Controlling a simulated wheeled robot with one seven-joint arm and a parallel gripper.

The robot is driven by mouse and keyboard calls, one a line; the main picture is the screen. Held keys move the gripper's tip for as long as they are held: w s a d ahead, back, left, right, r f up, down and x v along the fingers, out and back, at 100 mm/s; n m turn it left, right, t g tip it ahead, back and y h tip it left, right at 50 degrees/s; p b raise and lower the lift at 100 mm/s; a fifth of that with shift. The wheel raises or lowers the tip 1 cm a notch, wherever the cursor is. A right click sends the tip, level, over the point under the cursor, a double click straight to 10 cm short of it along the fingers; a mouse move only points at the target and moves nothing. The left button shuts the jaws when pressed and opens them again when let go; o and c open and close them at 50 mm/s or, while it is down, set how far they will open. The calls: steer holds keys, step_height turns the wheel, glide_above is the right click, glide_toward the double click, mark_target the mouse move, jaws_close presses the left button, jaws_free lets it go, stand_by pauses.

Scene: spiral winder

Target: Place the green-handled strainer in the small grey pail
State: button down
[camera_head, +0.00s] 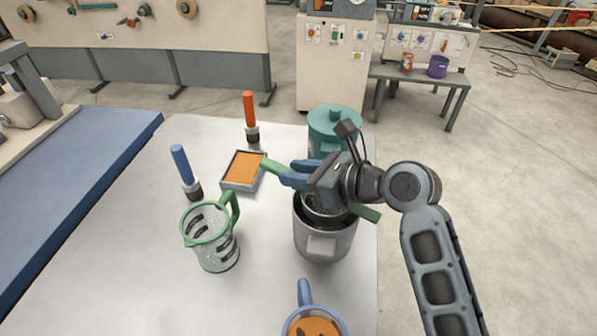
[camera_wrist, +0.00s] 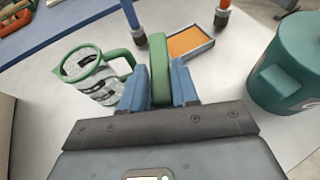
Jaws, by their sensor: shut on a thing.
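The strainer's green handle (camera_wrist: 159,62) is gripped between the blue fingers of my gripper (camera_wrist: 160,85) in the wrist view. In the head view my gripper (camera_head: 292,175) is over the back left of the small grey pail (camera_head: 322,246), and the green handle end (camera_head: 269,166) sticks out past the fingers to the left. A dark mesh bowl (camera_head: 325,205) shows within the pail's mouth, partly hidden by my gripper. A green piece (camera_head: 366,213) juts out at the pail's right rim; I cannot tell how it joins the strainer. Whether the bowl rests on the pail is hidden.
A teal lidded pot (camera_head: 335,122) stands just behind the pail. A green-rimmed jug (camera_head: 211,240) stands to the left, and a blue-handled mug (camera_head: 314,322) in front. An orange-filled tray (camera_head: 243,170) and blue (camera_head: 184,168) and orange (camera_head: 249,112) handled tools are behind.

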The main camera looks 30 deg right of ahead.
steer(key=shift+f, duration=0.25)
steer(key=shift+f, duration=0.3)
steer(key=c, duration=0.8)
jaws_free()
steer(key=shift+c, duration=0.2)
steer(key=shift+r, duration=0.25)
step_height(320, 180, up, 5)
glide_above(352, 205)
steer(key=shift+r, duration=0.1)
